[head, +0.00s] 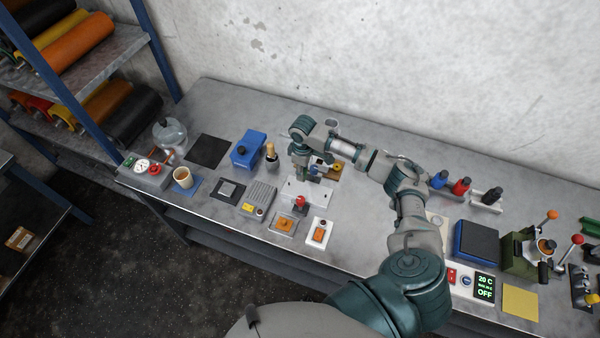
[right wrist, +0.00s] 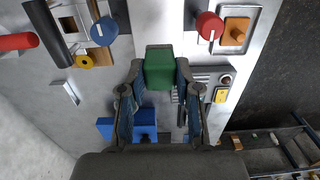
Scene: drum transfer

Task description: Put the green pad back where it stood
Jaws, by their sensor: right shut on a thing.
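My right gripper (head: 312,168) hangs over the middle of the bench in the head view. In the right wrist view, its two fingers (right wrist: 159,76) with blue inner faces are shut on the green pad (right wrist: 160,70). The pad is a small green block with a grey part along its far edge. It appears held above the bench, though the height is hard to tell. In the head view the gripper mostly hides the pad. My left gripper is not in view.
Near the gripper are a white fixture with a red knob (head: 300,202), a grey ribbed block (head: 260,194), a brown-necked bottle (head: 271,157) and a blue box (head: 248,148). A bare dark mat (head: 208,151) lies farther left. The bench (head: 350,220) is clear right of the fixture.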

